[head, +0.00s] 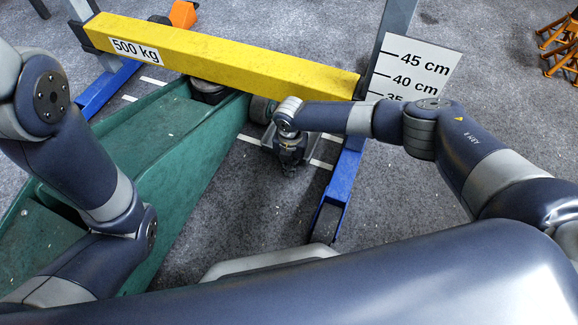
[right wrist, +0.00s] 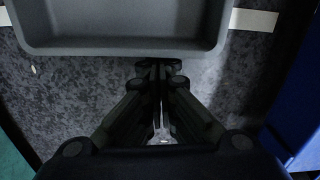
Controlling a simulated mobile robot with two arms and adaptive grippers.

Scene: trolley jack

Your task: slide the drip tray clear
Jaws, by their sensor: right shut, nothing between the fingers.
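The drip tray is a shallow dark grey tray with a raised rim. In the right wrist view the tray (right wrist: 125,48) fills the top, and its near rim runs across just beyond my fingertips. In the head view the tray (head: 268,143) lies on the floor below the yellow beam, partly hidden by my right arm. My right gripper (right wrist: 160,66) is shut and empty, pointing at the middle of the near rim; I cannot tell if it touches. In the head view the right gripper (head: 289,170) is low near the floor. My left gripper is not in view.
A green trolley jack (head: 165,135) stands left of the tray under the yellow 500 kg beam (head: 220,52). A blue stand foot (head: 340,185) is close on the right. White floor marks (right wrist: 253,20) lie beside the tray. Carpet in front is clear.

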